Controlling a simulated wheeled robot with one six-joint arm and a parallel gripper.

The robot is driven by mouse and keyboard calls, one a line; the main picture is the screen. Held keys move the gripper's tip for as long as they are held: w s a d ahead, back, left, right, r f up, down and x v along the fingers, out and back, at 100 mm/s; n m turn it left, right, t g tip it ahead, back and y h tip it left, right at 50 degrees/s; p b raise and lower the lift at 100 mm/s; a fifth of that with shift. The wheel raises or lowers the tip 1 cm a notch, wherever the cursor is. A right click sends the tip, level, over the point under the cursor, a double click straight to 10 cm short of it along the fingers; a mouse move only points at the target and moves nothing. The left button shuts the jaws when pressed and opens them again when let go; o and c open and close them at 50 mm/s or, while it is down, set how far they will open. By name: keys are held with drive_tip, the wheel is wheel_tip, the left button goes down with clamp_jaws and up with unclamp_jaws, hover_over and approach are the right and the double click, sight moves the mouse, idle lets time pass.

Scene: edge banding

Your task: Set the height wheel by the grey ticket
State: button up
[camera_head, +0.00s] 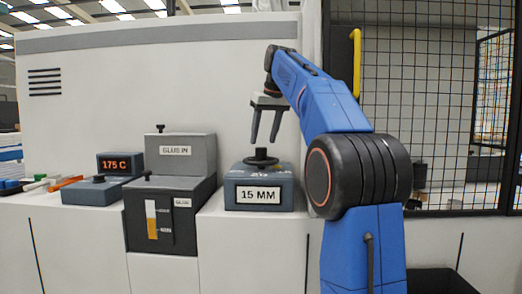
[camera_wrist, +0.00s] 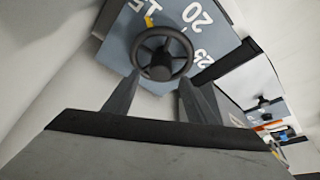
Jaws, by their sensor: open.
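The height wheel (camera_head: 260,161) is a small black handwheel on top of a blue-grey box (camera_head: 231,195), whose white front plate (camera_head: 258,195) reads "15 MM". In the wrist view the spoked wheel (camera_wrist: 160,54) sits on a dial face (camera_wrist: 218,42) with white numbers 15, 20 and 25. A yellow mark (camera_wrist: 149,21) shows by the 15. My gripper (camera_head: 263,141) points down just above the wheel, fingers apart and empty. In the wrist view my gripper's fingers (camera_wrist: 158,84) reach towards the wheel's near side; contact cannot be told. I cannot make out a grey ticket.
Left of the wheel box stand a grey glue unit (camera_head: 181,158) marked "GLUE IN" with an amber level gauge, and a box (camera_head: 92,192) with a "175 C" display. Coloured tools (camera_head: 65,182) lie at far left. A mesh fence (camera_head: 430,100) stands behind at right.

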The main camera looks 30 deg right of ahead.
sight(261, 148)
drive_tip(key=shift+x, duration=2.7)
drive_tip(key=c, duration=1)
